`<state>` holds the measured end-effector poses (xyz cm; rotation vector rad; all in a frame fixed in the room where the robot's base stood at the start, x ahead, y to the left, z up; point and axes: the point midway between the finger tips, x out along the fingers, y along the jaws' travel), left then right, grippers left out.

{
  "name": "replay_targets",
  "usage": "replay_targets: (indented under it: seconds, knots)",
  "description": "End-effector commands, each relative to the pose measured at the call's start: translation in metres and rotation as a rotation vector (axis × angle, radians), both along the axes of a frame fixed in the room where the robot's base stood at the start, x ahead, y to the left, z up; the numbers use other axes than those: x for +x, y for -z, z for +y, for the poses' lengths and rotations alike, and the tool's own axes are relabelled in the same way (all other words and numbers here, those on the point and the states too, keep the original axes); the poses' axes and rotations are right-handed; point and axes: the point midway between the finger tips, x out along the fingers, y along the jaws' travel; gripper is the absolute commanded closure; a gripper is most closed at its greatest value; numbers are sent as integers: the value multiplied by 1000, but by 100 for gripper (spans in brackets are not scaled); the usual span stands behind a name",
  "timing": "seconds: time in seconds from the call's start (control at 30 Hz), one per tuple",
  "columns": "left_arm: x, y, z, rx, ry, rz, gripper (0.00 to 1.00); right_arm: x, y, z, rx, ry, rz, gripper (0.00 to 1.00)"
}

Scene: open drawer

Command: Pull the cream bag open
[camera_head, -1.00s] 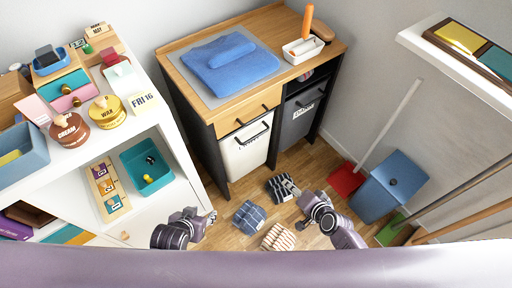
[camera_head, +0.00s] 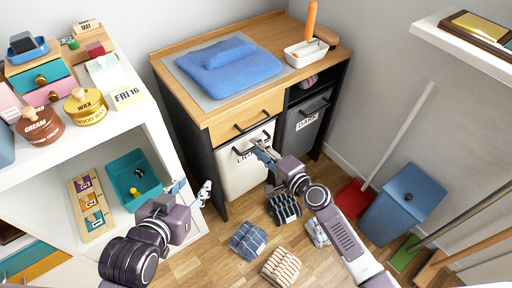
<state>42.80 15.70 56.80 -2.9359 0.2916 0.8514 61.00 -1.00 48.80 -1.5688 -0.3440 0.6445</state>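The cream bag (camera_head: 238,176) is a tilt-out front with a dark lettered label and a dark bar handle (camera_head: 240,150), under the wooden drawer of the cabinet. It stands flush with the cabinet front. My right gripper (camera_head: 262,149) reaches up from the lower right to the right part of that handle and hides part of the label. Whether its fingers are around the handle or only in front of it I cannot tell. My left gripper (camera_head: 191,189) is open and empty, left of the cabinet, beside the white shelf.
A dark bag (camera_head: 302,122) sits right of the cream one. Folded cloths (camera_head: 249,241) lie on the floor in front. A blue bin (camera_head: 402,203) and red dustpan (camera_head: 353,197) stand right. The white shelf (camera_head: 160,215) closes off the left.

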Motion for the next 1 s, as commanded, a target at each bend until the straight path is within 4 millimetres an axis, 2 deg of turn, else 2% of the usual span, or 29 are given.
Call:
replay_targets:
  seconds: [0.17,0.43,0.47,0.7,1.0]
  knots:
    - [9,-11,-4,-15,4,-61,60,11,3,8,-1,0,-1,75]
    - [10,-13,-5,-17,5,-71,60,12,3,9,-1,0,0,75]
    - [10,-13,-5,-17,5,-71,60,12,3,9,-1,0,0,76]
    - [10,-13,-5,-17,5,-70,60,12,4,8,-2,0,0,100]
    - [10,-12,-5,-17,5,-69,60,12,4,8,-3,0,0,100]
